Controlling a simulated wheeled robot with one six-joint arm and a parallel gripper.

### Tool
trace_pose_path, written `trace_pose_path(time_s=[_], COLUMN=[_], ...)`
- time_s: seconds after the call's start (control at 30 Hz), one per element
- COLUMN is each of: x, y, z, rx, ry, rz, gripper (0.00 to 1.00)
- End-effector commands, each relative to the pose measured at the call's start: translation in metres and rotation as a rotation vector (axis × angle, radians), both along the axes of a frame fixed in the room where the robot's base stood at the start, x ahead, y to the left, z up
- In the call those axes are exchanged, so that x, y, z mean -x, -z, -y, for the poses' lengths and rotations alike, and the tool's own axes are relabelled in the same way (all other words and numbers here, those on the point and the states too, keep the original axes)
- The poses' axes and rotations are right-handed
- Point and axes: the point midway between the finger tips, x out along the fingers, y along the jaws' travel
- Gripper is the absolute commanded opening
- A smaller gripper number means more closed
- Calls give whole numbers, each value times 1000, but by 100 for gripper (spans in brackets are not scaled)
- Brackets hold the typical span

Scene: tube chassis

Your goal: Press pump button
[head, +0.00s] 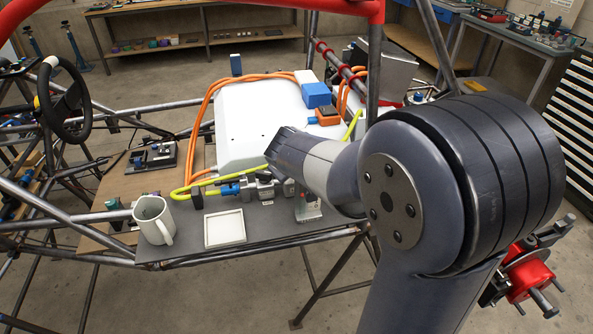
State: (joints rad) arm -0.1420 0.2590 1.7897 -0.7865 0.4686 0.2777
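A pump-like assembly (258,187) with metal and blue fittings lies along the front of the white housing (250,125), joined to a yellow hose. A small grey block with a red and greenish part (308,207) stands at its right end, partly hidden by my arm. I cannot make out for sure which part is the pump button. The grey end of my arm (300,158) reaches left above the assembly, in front of the housing's right side. My gripper's fingertips cannot be made out, so its opening and any contact are unclear.
A white mug (154,220) and a shallow white tray (225,229) stand on the dark shelf (186,246) at the front left. Chassis tubes (85,222) surround the shelf. Orange cables (204,110) arch over the housing. A blue block (316,95) sits at its right.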

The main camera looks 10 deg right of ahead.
Motion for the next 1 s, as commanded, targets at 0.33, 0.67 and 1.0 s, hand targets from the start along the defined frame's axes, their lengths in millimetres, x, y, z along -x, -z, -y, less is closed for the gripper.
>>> trace_pose_path(time_s=[0.33,0.67,1.0], x=[2,3,4], y=[6,11,16], z=[1,2,2], rx=[2,3,4], ry=[3,4,6], rz=[-11,-16,-19], gripper=[0,0,0])
